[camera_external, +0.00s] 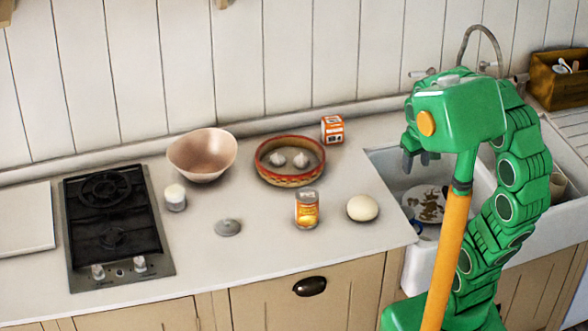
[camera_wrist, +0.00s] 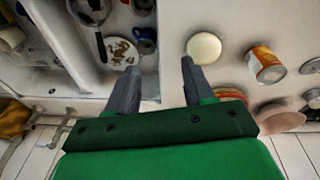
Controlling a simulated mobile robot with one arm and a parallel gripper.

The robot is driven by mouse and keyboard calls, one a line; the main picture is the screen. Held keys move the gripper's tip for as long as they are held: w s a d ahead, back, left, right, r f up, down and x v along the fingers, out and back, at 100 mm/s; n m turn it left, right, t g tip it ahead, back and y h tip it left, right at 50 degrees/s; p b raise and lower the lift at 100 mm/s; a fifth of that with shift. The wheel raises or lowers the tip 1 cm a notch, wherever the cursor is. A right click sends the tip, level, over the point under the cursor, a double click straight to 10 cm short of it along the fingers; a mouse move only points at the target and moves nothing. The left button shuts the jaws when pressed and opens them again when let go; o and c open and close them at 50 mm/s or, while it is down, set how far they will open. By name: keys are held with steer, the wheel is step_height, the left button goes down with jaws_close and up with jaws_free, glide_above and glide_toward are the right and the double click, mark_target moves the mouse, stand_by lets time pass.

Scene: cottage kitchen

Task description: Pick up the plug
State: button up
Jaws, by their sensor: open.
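The plug (camera_external: 228,227) appears to be the small flat grey disc with a raised knob on the counter, left of the tin can. A small greyish thing at the right edge of the wrist view (camera_wrist: 312,66) may be the same disc, but it is partly cut off. My gripper (camera_external: 417,160) is high over the near-left part of the sink, far to the right of the plug. In the wrist view its two fingers (camera_wrist: 158,68) are apart with nothing between them.
Near the plug stand a tin can (camera_external: 307,209), a white-topped jar (camera_external: 175,197) and a pink bowl (camera_external: 202,155). The hob (camera_external: 115,240) is left; the sink (camera_external: 395,160) is right.

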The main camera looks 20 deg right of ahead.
steer(key=w+a+r+n+t, duration=0.25)
steer(key=w+a, duration=0.35)
steer(key=w, duration=0.3)
steer(key=w+a+r+n+t, duration=0.25)
steer(key=w+a, duration=0.35)
steer(key=w, duration=0.3)
steer(key=n+t+h, duration=0.4)
steer(key=n, duration=1.7)
glide_toward(227, 219)
steer(key=w+d+r, duration=0.3)
steer(key=w+d, duration=0.2)
steer(key=d, duration=0.5)
steer(key=s+a+f+n, duration=0.1)
steer(key=s+a, duration=0.1)
steer(key=s+a+f+n+t+y, duration=0.1)
steer(key=s+a+f+n, duration=0.1)
steer(key=a, duration=0.1)
steer(key=s+a+f+n+t, duration=0.1)
steer(key=s+a+n, duration=0.1)
steer(key=a, duration=0.1)
steer(key=shift+f, duration=0.35)
steer(key=shift+n+y, duration=0.3)
steer(key=shift+a+x, duration=0.15)
steer(key=shift+x, duration=1.75)
steer(key=shift+a+x, duration=0.2)
steer(key=shift+x, duration=1.75)
steer(key=shift+w+r, duration=0.15)
steer(key=shift+r, duration=0.05)
steer(key=shift+c, duration=0.5)
jaws_close()
